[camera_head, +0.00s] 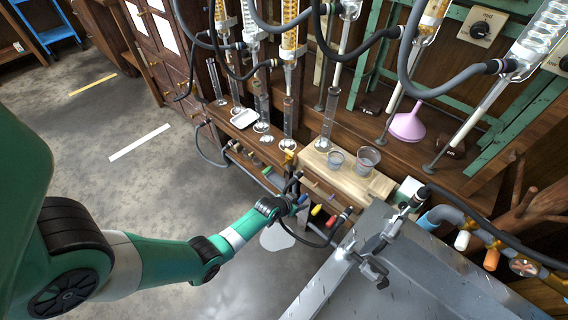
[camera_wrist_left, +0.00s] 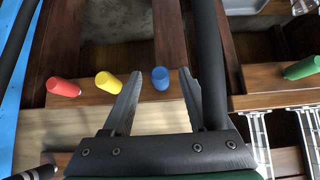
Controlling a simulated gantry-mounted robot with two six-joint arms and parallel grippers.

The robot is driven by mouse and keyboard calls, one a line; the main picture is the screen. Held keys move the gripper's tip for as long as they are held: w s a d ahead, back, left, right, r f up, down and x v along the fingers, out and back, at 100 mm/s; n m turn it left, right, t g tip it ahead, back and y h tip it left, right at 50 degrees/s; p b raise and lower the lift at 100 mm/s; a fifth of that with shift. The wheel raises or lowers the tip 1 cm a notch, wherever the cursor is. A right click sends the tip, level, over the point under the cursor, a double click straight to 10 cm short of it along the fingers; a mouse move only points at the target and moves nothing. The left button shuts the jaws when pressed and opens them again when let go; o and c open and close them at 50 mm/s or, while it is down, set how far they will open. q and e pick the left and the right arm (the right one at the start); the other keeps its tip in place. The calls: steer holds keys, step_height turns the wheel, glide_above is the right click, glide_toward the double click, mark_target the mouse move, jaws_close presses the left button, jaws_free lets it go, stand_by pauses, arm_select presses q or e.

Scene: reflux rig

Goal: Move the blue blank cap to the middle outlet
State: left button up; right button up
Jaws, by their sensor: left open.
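The blue blank cap (camera_wrist_left: 160,78) shows in the left wrist view, between and just beyond my open fingertips. I see no grip on it. In the head view the blue cap (camera_head: 303,198) is small, at the tip of my left gripper (camera_head: 291,193), which reaches the front of the wooden bench from the left. A yellow cap (camera_wrist_left: 108,82) and a red cap (camera_wrist_left: 63,87) are to its left in the wrist view, and a green cap (camera_wrist_left: 300,68) is far right. I cannot tell which fitting is the middle outlet. My right gripper is not in view.
A dark hose (camera_wrist_left: 208,60) passes close by the right finger. Glass cylinders (camera_head: 288,115) and beakers (camera_head: 367,158) stand on the bench behind. A grey sink (camera_head: 430,280) with a metal tap is at right, near a pipe with a white fitting (camera_head: 462,240) and an orange one (camera_head: 491,259).

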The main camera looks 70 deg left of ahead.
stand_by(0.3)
arm_select(q)
jaws_close()
stand_by(0.8)
stand_by(0.6)
steer(key=shift+s+d+p, duration=0.5)
steer(key=shift+s+p, duration=0.1)
steer(key=shift+s, duration=0.25)
steer(key=shift+s+d+p, duration=0.45)
steer(key=shift+s+p, duration=0.1)
steer(key=shift+s, duration=0.35)
steer(key=shift+s+d+p, duration=0.5)
steer(key=shift+s+p, duration=0.1)
steer(key=shift+s, duration=0.25)
